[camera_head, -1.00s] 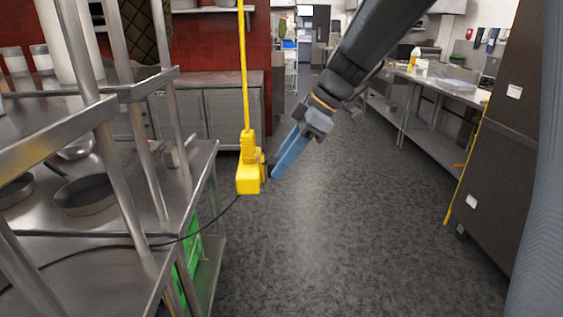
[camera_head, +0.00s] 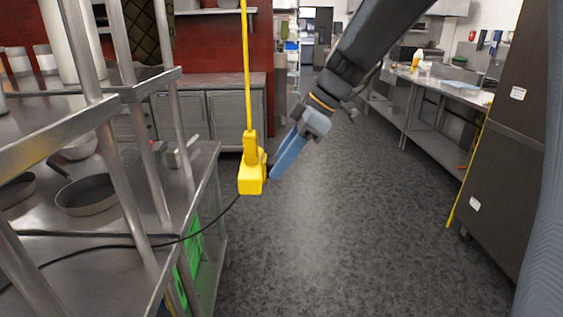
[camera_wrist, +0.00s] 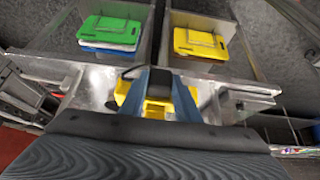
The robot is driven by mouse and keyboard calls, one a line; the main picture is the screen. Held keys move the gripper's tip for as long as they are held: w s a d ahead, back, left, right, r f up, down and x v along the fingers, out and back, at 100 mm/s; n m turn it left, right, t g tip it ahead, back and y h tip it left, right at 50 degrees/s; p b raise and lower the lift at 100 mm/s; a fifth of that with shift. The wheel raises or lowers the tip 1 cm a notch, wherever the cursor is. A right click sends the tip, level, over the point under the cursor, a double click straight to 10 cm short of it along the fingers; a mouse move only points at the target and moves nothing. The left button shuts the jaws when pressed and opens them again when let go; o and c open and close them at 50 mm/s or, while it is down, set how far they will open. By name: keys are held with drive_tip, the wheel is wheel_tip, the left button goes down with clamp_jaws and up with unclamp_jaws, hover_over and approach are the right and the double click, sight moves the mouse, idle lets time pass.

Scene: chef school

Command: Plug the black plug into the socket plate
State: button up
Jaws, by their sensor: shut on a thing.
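A yellow socket box (camera_head: 251,178) hangs on a yellow cord; I take it to carry the socket plate, whose face I cannot make out. My gripper (camera_head: 273,176), with blue fingers, points down-left at the box's right side. The fingers are shut on the black plug, which is mostly hidden in the head view. In the wrist view the plug is a small dark piece (camera_wrist: 134,72) at the fingertips, with the yellow box (camera_wrist: 157,108) behind. A black cable (camera_head: 212,225) runs from the left shelf and passes behind the box. Whether plug and socket touch, I cannot tell.
A steel shelf rack (camera_head: 80,268) with pans (camera_head: 88,194) stands close on the left. A dark cabinet (camera_head: 500,180) is at the right. Green (camera_wrist: 110,30) and yellow (camera_wrist: 203,42) boards lie in bins below. The middle floor (camera_head: 330,230) is clear.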

drive_tip(key=o, duration=1.2)
drive_tip(key=shift+r, duration=0.1)
